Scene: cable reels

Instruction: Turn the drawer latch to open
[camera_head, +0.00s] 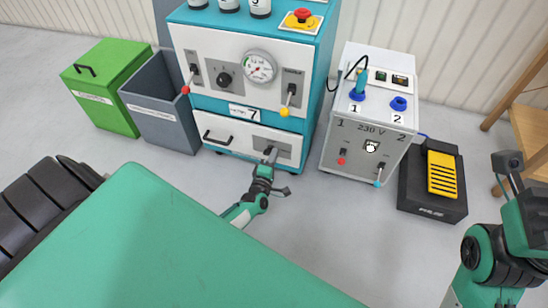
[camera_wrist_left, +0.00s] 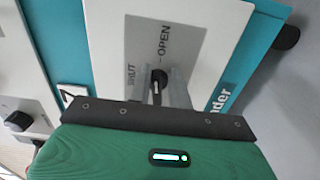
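The drawer latch is a small dark handle on a grey plate marked SHUT and OPEN, on the white drawer front (camera_head: 232,135) at the bottom of the teal cabinet. In the left wrist view the latch (camera_wrist_left: 158,78) shows between the fingers of my left gripper (camera_wrist_left: 160,92), beside the printed words. I cannot tell if the fingers touch it. My left gripper (camera_head: 275,172) is at the drawer's right part in the head view, its fingers looking spread. It partly hides the latch and plate. The drawer looks closed.
A grey open bin (camera_head: 162,115) and a green box (camera_head: 108,85) stand left of the cabinet. Floor in front is clear.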

